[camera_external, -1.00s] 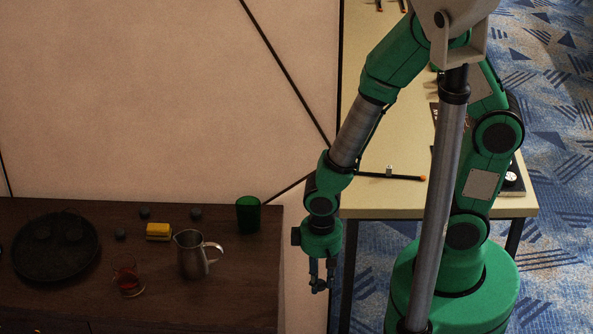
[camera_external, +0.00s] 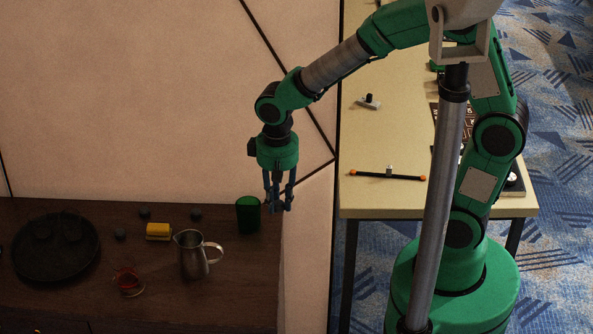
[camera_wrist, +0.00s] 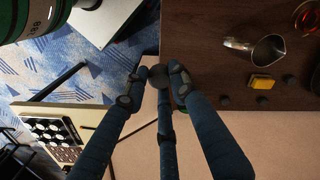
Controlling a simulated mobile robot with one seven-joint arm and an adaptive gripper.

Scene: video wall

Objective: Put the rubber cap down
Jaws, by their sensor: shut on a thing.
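My gripper (camera_external: 278,206) is above the right edge of the dark table, right of the green cup, with its fingers pointing down. In the wrist view my gripper (camera_wrist: 156,84) has its fingers closed around a small dark round thing, the rubber cap (camera_wrist: 159,73). The cap is hard to make out in the external view. Similar dark caps (camera_external: 144,213), (camera_external: 196,214), (camera_external: 120,234) rest on the dark table (camera_external: 225,290) around a yellow block. They also show in the wrist view (camera_wrist: 291,79).
A green cup (camera_external: 248,215), metal jug (camera_external: 193,255), yellow block (camera_external: 158,231), glass of red liquid (camera_external: 128,281) and round black tray (camera_external: 55,268) stand on the dark table. Its front right is clear. A pale table (camera_external: 385,200) stands to the right, across a gap.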

